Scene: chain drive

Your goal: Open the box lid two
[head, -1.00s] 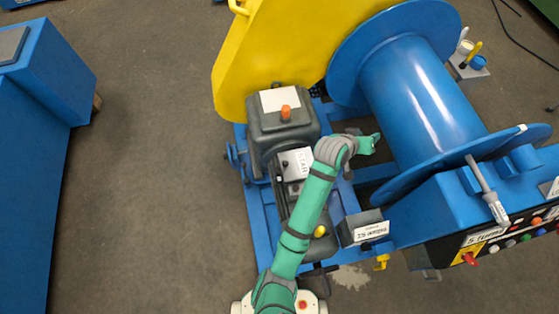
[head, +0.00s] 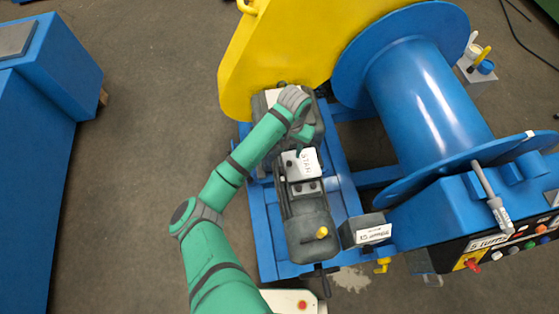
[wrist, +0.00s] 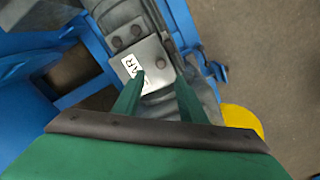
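A grey lid-like plate with a white label reading "STAR" (head: 305,162) sits on the dark grey engine block (head: 306,225) in the head view. No marking tells me which part is lid two. My gripper (head: 299,149) is over the far end of this plate. In the wrist view my gripper (wrist: 160,76) has two green fingers spread apart with nothing between them. The left fingertip overlaps the label; I cannot tell whether it touches.
A yellow guard (head: 270,50) stands behind the engine, and a large blue drum (head: 425,95) stands to its right. A small grey box (head: 362,230) and a control panel (head: 500,245) are at the lower right. Open floor (head: 120,190) lies to the left.

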